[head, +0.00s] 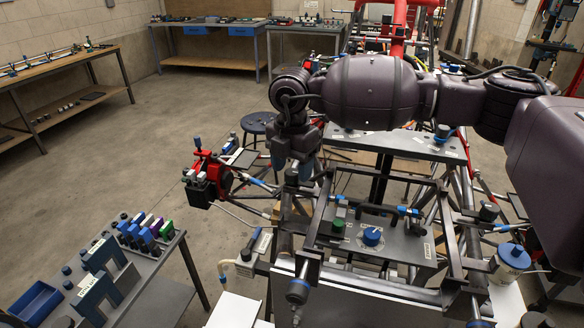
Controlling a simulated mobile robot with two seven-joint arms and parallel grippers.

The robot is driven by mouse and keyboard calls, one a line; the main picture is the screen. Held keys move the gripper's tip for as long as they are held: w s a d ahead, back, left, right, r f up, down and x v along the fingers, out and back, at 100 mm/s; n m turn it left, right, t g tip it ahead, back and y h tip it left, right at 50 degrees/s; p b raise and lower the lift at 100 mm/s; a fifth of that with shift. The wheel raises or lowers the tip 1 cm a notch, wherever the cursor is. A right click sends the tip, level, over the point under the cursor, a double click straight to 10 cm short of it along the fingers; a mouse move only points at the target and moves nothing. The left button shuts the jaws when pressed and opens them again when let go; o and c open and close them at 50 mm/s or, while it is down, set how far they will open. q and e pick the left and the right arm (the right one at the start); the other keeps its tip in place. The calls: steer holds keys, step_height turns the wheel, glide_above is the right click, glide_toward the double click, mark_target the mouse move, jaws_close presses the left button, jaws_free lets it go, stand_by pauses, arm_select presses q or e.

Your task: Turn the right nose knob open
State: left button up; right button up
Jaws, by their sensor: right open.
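My right gripper (294,166) hangs at the end of the dark arm that reaches in from the right. It points down, open, over the left side of the tube chassis (340,250), and I see nothing between its fingers. On the chassis front plate are a round blue knob (372,236) and a smaller green knob (338,226). My left gripper is out of view.
A grey side table (118,285) with blue holders and coloured blocks stands at front left. A blue-capped white canister (512,258) stands at front right. Red and black parts (205,182) jut out left of the chassis. A round stool (257,121) stands behind. The floor left is clear.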

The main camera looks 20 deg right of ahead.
steer(key=shift+f, duration=0.4)
steer(key=c, duration=0.9)
steer(key=shift+c, duration=0.2)
